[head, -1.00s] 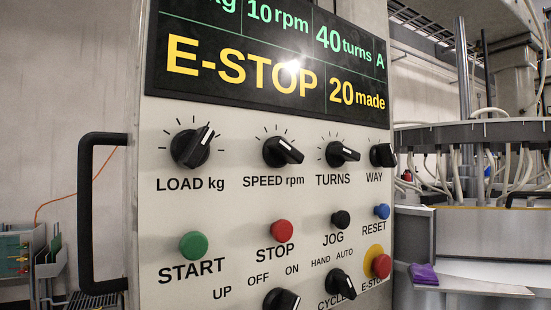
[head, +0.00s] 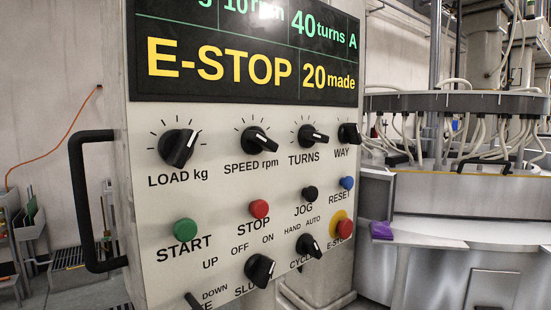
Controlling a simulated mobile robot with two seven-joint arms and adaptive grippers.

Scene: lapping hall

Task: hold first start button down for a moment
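The green START button (head: 185,229) is on the left of the control panel (head: 215,185), above its printed START label. To its right are the red STOP button (head: 259,208), the black JOG button (head: 310,193) and the blue RESET button (head: 347,183). The display (head: 245,55) reads E-STOP in yellow, with 40 turns and 20 made. A red emergency stop button (head: 344,229) on a yellow disc is at the panel's right edge. Neither of my grippers shows, and nothing touches the START button.
A black handle (head: 80,200) sticks out on the panel's left side. Knobs, including the LOAD knob (head: 179,147), stand out from the panel. A machine with hoses and a steel table (head: 440,235) bearing a purple cloth (head: 381,230) is at the right. Racks (head: 25,235) stand at the left.

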